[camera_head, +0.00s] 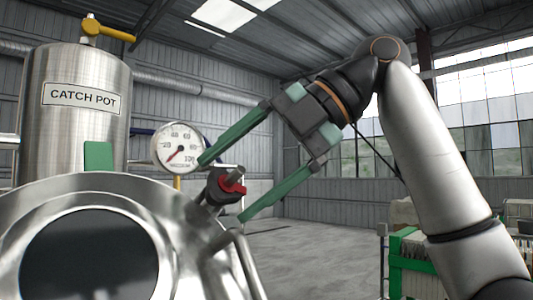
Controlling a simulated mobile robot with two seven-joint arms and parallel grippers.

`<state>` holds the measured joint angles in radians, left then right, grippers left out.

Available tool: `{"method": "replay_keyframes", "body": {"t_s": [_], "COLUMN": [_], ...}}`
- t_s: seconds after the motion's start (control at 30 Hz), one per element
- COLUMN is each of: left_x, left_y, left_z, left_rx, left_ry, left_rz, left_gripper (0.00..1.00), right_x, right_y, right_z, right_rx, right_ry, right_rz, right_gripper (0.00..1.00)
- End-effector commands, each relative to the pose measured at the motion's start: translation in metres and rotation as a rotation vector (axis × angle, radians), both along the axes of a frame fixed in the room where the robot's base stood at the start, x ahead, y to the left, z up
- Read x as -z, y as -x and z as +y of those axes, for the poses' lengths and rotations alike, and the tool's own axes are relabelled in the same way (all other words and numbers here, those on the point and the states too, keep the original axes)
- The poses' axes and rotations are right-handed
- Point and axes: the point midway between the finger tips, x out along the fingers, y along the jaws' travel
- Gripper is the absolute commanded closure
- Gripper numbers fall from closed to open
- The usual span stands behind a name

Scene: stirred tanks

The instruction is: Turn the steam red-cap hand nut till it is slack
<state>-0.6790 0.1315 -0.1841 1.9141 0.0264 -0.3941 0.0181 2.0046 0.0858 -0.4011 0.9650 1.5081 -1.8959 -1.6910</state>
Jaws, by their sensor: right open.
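The hand nut with the red cap (231,184) sits on a dark clamp body at the right rim of the steel tank lid, with a grey bolt end standing out of it. My right gripper (223,189) reaches in from the upper right. Its two green fingers are wide apart, one above left of the nut and one below right of it. The nut shows between the fingertips, and I see no clear contact. The lower part of the clamp is partly lost against the shiny rim.
A steel tank lid (180,210) with a dark round window fills the lower left. Behind it stand the catch pot (75,125), with a yellow-handled valve (100,30), and a pressure gauge (180,148). A green-framed rack (410,262) stands right; open floor lies between.

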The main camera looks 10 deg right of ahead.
Motion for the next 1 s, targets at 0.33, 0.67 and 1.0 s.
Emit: {"method": "replay_keyframes", "body": {"t_s": [0.33,0.67,1.0], "left_x": [0.0,0.0,0.0], "left_y": [0.0,0.0,0.0], "left_z": [0.0,0.0,0.0], "left_rx": [0.0,0.0,0.0], "left_ry": [0.0,0.0,0.0], "left_rz": [0.0,0.0,0.0], "left_gripper": [0.5,0.5,0.5], "right_x": [-0.044,-0.067,-0.073], "right_y": [0.016,0.023,0.025], "right_z": [-0.053,-0.083,-0.092], "right_rx": [0.001,0.0,-0.001], "right_ry": [-0.005,0.003,-0.003], "right_rz": [-0.002,0.001,-0.002], "right_gripper": [0.12,0.12,0.12]}}
